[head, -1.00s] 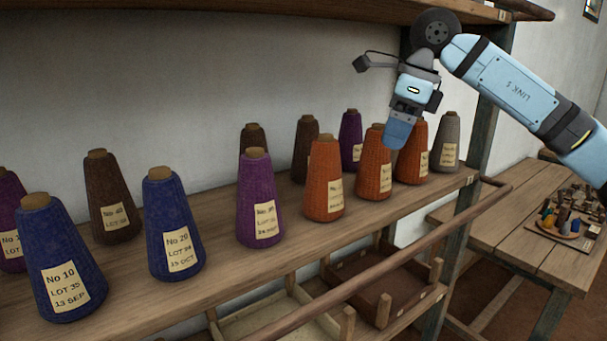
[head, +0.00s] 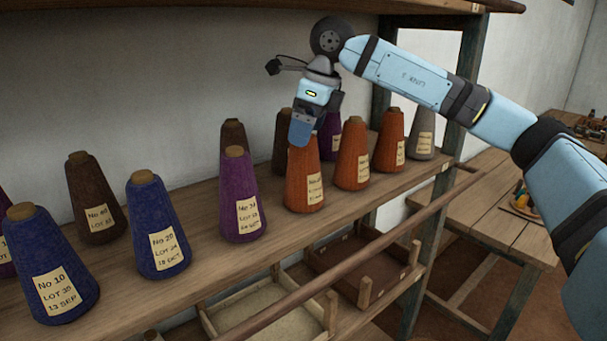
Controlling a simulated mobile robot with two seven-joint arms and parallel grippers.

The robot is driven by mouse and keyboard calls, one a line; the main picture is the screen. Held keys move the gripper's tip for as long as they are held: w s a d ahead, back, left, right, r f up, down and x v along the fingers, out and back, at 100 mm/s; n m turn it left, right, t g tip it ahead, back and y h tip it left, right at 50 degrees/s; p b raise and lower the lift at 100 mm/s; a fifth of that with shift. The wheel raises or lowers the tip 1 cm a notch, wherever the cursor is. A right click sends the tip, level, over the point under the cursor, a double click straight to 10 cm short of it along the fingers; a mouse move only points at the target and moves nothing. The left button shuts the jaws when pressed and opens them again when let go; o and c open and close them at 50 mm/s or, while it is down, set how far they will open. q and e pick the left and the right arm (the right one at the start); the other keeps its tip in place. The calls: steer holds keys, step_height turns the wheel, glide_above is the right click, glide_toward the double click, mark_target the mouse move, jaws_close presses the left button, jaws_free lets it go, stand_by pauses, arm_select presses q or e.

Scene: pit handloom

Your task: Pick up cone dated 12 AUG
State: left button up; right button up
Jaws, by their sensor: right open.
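Several labelled yarn cones stand upright on the wooden shelf. I cannot read 12 AUG on any label; the small print on the orange cones is too blurred. My right gripper (head: 301,139) is open, pointing down at the top of the nearest orange cone (head: 305,186). Its fingers hide that cone's tip, and I cannot tell whether they touch it. Two more orange cones (head: 352,157) (head: 389,142) stand to its right. A purple cone (head: 239,190) stands to its left. The front blue cone (head: 52,265) reads 13 SEP. My left gripper is not in view.
Another blue cone (head: 158,226), a brown cone (head: 94,200) and a grey cone (head: 422,134) share the shelf (head: 215,258). Brown and purple cones stand behind the gripper. A wooden rail (head: 345,255) runs along the front, and a post (head: 432,255) stands at right.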

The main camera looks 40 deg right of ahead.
mark_target(304, 170)
steer(key=shift+x, duration=1.55)
steer(key=c, duration=1.4)
steer(key=shift+r, duration=0.1)
